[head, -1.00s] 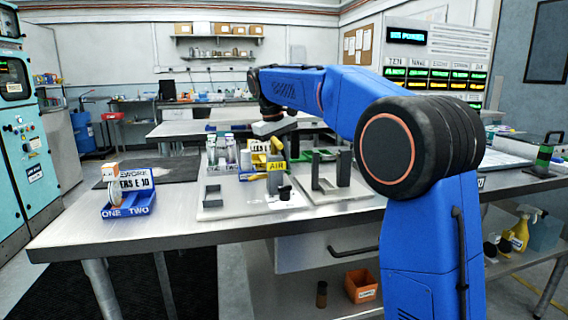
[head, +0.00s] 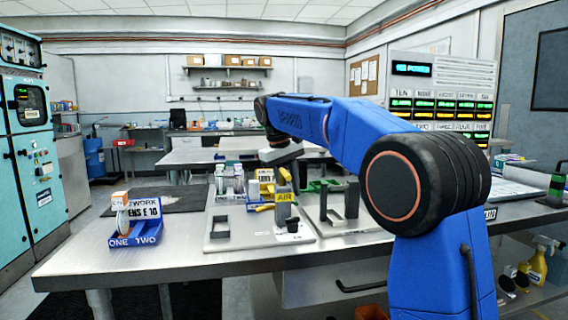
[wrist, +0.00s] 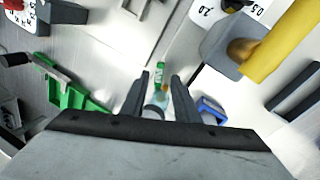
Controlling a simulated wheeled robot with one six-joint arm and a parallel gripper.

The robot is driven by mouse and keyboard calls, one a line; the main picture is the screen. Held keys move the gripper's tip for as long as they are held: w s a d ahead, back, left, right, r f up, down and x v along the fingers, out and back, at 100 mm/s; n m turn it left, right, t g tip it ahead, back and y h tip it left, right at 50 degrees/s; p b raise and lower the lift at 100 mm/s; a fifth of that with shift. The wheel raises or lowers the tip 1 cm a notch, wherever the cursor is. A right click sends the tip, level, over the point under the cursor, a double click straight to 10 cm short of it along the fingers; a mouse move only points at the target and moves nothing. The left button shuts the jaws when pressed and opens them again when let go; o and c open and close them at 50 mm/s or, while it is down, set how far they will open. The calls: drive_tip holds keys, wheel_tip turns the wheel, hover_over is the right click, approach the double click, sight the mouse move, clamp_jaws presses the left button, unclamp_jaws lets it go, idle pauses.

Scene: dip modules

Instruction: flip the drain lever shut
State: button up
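I cannot single out the drain lever for sure. The closest candidate is a yellow bar-like handle (wrist: 285,40) on a grey body at the upper right of the wrist view. In the head view a grey block with a yellow AIR label (head: 285,197) stands on a light board on the bench. My gripper (wrist: 159,82) is open, its two dark fingers apart with nothing held. In the head view my wrist hangs just above the AIR block, and the fingers are hard to make out.
A blue bin (head: 135,236) sits at the bench's left. A grey bracket (head: 336,205) stands right of the AIR block. A green tray (wrist: 75,97) and a small blue bin (wrist: 211,108) flank my gripper in the wrist view.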

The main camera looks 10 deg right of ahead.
drive_tip(key=v, duration=1.6)
drive_tip(key=shift+s+a, duration=0.1)
drive_tip(key=s+d+f+t, duration=0.1)
drive_tip(key=s+d+f, duration=0.15)
drive_tip(key=s, duration=0.25)
drive_tip(key=s+d+f, duration=0.2)
drive_tip(key=s+d, duration=0.2)
drive_tip(key=s, duration=0.1)
drive_tip(key=s+d+f+m+t+y, duration=0.1)
drive_tip(key=s+d+f+m, duration=0.1)
drive_tip(key=s+f, duration=1.4)
drive_tip(key=s+d+f+m+t+y, duration=0.1)
drive_tip(key=s+d+f, duration=0.3)
drive_tip(key=s+f, duration=1.2)
drive_tip(key=shift+f+m+t, duration=0.4)
drive_tip(key=shift+f+t, duration=0.1)
drive_tip(key=shift+f, duration=0.45)
drive_tip(key=shift+o, duration=0.2)
